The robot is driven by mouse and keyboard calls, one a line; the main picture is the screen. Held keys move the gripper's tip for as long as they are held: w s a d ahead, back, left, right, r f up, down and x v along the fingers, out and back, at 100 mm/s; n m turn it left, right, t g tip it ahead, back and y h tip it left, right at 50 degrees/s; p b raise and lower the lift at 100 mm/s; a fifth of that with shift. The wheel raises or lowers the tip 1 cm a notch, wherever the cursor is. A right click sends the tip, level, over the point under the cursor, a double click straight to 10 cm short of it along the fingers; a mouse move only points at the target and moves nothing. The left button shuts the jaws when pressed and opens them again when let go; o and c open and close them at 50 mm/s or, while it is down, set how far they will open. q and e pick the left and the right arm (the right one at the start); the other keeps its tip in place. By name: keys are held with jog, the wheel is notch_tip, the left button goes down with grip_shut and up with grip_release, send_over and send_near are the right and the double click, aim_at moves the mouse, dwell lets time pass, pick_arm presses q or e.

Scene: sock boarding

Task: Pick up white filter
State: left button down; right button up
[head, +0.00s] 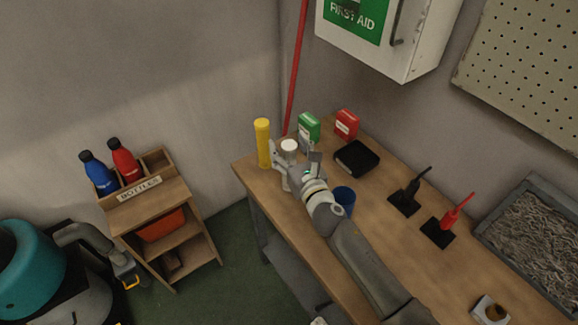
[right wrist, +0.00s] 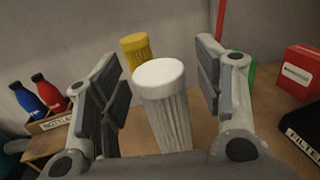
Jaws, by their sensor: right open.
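The white filter (head: 289,147) is a pleated white cylinder that stands upright on the wooden workbench. In the right wrist view the white filter (right wrist: 163,110) is between the two spread fingers of my right gripper (right wrist: 160,90), with a gap on each side. In the head view my right gripper (head: 296,168) is around the filter's place near the bench's far left end, and partly hides it. My left gripper cannot be made out clearly in the head view.
A yellow cylinder (head: 263,143) stands just left of the filter. A green box (head: 308,128), a red box (head: 347,123) and a black tray (head: 357,158) are behind and right. A blue cup (head: 344,198) is close to my right arm. The bottle rack (head: 150,205) stands left.

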jog(key=c, duration=1.1)
jog(key=shift+c, duration=0.5)
jog(key=shift+r, duration=0.15)
